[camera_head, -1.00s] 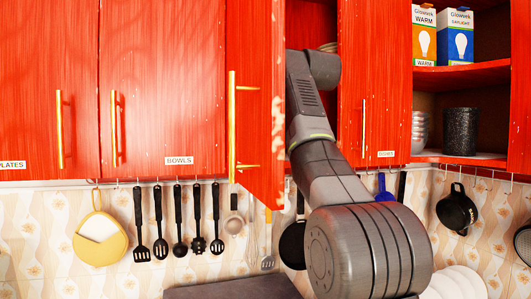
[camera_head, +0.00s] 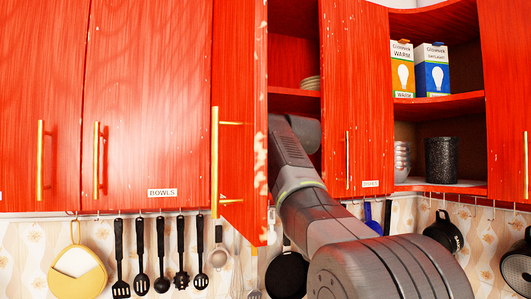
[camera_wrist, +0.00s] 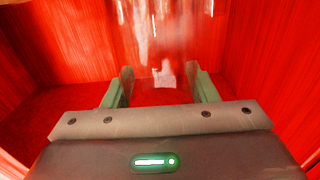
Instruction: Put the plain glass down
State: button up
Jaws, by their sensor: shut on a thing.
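The plain glass (camera_wrist: 162,45) shows in the wrist view as a clear, blurred shape with pale streaks. My gripper (camera_wrist: 163,88) is shut on it, with a green finger on each side. Both are inside a red cupboard, with red walls left and right and a red shelf surface (camera_wrist: 60,105) below. I cannot tell whether the glass touches the shelf. In the head view my arm reaches into the open cupboard behind its open door (camera_head: 240,150); the gripper and glass are hidden there.
Stacked dishes (camera_head: 311,83) sit on the cupboard's upper shelf. To the right, open shelves hold bulb boxes (camera_head: 432,70), a dark speckled canister (camera_head: 441,159) and stacked glassware (camera_head: 402,160). Utensils (camera_head: 160,255) and pans (camera_head: 443,232) hang below the cupboards.

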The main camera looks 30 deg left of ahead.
jog(key=shift+f, duration=1.4)
jog(key=shift+f, duration=0.2)
jog(key=o, duration=1.5)
jog(key=shift+r, duration=0.1)
jog(key=shift+r, duration=0.2)
jog(key=b+v, duration=0.4)
jog(key=v, duration=0.8)
jog(key=shift+f, duration=0.1)
